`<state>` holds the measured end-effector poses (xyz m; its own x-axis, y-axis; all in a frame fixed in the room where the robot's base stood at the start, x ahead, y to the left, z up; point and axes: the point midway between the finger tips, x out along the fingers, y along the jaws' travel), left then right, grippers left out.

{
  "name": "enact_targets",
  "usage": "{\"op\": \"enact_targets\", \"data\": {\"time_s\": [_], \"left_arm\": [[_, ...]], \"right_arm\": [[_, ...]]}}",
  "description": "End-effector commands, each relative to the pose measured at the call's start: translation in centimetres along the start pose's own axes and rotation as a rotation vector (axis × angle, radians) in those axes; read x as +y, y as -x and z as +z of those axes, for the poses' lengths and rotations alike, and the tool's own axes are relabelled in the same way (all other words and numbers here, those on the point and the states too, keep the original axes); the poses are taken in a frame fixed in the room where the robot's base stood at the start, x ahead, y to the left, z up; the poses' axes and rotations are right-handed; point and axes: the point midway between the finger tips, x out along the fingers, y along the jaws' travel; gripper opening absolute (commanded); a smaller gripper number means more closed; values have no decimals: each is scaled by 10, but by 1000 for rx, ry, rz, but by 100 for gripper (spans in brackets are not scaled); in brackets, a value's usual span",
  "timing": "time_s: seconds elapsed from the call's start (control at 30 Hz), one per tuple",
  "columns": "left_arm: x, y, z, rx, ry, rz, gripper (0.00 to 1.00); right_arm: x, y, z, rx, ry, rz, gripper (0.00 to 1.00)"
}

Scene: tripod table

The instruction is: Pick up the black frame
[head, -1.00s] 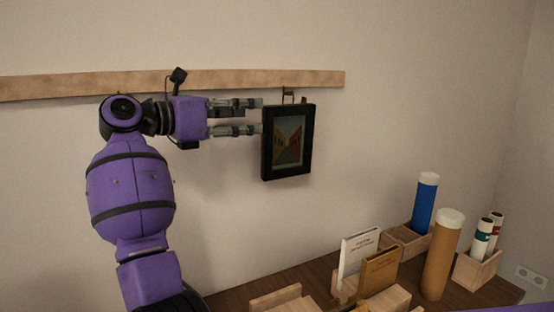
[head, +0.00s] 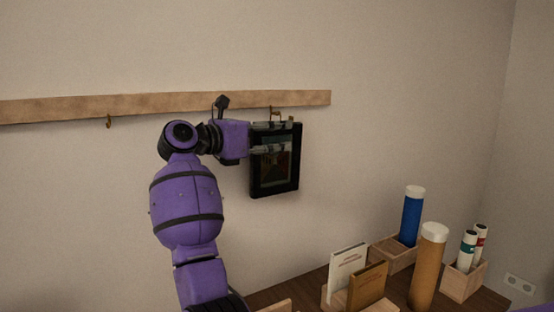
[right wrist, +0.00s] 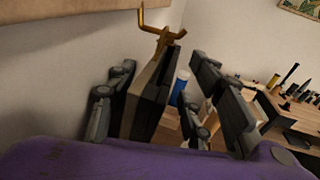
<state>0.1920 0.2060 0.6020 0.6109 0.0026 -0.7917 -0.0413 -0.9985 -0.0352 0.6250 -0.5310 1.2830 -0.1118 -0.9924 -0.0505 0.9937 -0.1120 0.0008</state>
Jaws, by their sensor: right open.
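The black frame (head: 274,182), with a dark picture in it, hangs upright against the wall below a metal hook (head: 274,112). My right gripper (head: 286,137) reaches in from the left, its visible fingers passing across the front of the frame's upper part. In the right wrist view the frame (right wrist: 152,100) is seen edge-on between the open fingers (right wrist: 163,92), with gaps visible on both sides. The golden hook (right wrist: 155,25) rises above it. My left gripper is not in view.
A wooden rail (head: 60,108) runs along the wall, with another empty hook (head: 108,121) at left. Below right, a dark table (head: 290,291) bears books (head: 347,268), a blue tube (head: 411,220), a brown tube (head: 428,270) and smaller tubes in wooden holders.

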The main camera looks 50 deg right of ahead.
Motion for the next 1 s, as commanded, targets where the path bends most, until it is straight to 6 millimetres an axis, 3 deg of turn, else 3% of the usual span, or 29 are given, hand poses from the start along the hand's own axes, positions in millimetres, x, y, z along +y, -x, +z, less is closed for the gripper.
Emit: {"op": "enact_targets", "data": {"time_s": [0.27, 0.6, 1.0], "left_arm": [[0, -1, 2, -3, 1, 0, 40], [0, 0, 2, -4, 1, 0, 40], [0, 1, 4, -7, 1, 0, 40]], "right_arm": [[1, -2, -1, 1, 1, 2, 44], [1, -2, -1, 1, 1, 2, 0], [1, -2, 0, -1, 0, 2, 0]]}}
